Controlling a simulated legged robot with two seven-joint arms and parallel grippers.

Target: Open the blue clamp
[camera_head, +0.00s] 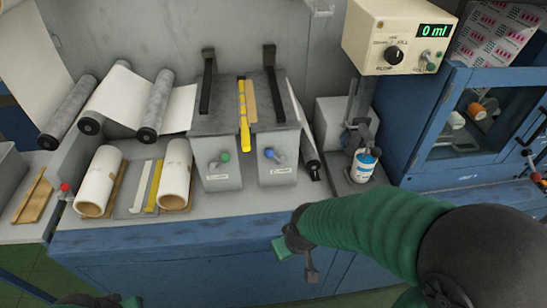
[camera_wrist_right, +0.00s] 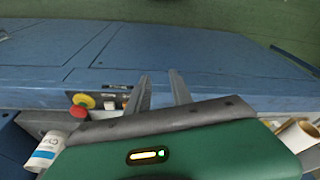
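The blue clamp (camera_head: 270,154) is a small lever with a blue knob on the front face of the right grey block. A similar clamp with a green knob (camera_head: 224,157) sits on the left grey block. My right gripper (camera_head: 310,273) hangs in front of the bench, below and a little right of the blue clamp, apart from it. In the right wrist view its two fingers (camera_wrist_right: 160,80) are spread with nothing between them. That view does not clearly show the blue clamp. My left gripper (camera_head: 75,300) barely shows at the bottom left edge; its fingers cannot be made out.
White rolls (camera_head: 100,182) lie at the left. A cream control box (camera_head: 400,36) reads 0 ml. The blue bench front (camera_head: 180,255) lies beneath the blocks. A blue cabinet (camera_head: 470,120) stands right.

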